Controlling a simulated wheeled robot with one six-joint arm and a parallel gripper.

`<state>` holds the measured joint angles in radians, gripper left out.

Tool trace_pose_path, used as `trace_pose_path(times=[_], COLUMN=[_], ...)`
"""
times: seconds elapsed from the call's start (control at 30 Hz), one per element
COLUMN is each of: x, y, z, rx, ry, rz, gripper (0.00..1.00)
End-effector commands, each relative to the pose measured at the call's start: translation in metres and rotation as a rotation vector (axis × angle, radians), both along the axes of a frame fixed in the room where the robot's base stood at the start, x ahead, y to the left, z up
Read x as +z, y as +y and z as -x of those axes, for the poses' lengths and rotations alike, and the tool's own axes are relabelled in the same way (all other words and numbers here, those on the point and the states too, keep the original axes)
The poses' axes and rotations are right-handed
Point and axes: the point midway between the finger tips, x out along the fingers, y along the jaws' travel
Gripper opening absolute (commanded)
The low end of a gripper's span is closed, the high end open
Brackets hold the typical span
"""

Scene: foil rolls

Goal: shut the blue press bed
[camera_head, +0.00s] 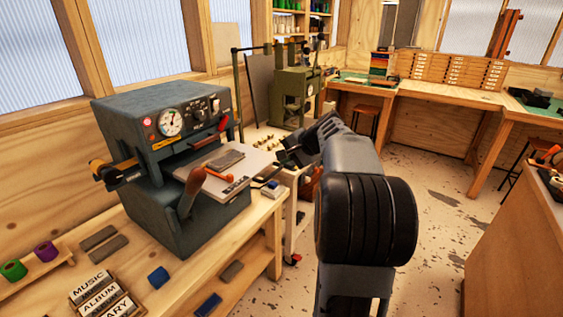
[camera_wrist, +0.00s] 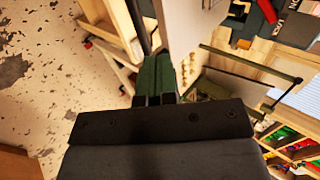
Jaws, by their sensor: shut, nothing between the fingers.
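The blue press (camera_head: 150,110) stands on the wooden bench at left, with a dial and small knobs on its front. Its pale flat bed (camera_head: 254,164) is slid out toward the right and carries a grey block (camera_head: 226,160). The bed also shows as a pale panel in the wrist view (camera_wrist: 184,38). My gripper (camera_head: 281,160) is shut and empty at the bed's outer right end. In the wrist view its dark green fingers (camera_wrist: 155,75) lie together close to the panel's edge; I cannot tell whether they touch it.
A wooden-handled lever (camera_head: 190,190) stands in front of the bed. Lettered blocks (camera_head: 105,295) and a blue block (camera_head: 158,277) lie on the bench. An olive-green press (camera_head: 297,95) stands behind. The floor (camera_head: 425,190) to the right is open.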

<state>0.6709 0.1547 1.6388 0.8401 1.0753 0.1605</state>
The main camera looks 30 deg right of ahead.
Motion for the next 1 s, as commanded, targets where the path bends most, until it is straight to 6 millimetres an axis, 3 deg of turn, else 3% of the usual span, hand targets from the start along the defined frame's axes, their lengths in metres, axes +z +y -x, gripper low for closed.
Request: trace_pose_path(times=[0.43,1.0], x=[-0.044,-0.052], y=[0.02,0.024], z=[-0.043,-0.051], rx=[0.003,0.002], ry=[0.004,0.002], rz=[0.002,0.003], gripper=[0.0,0.0])
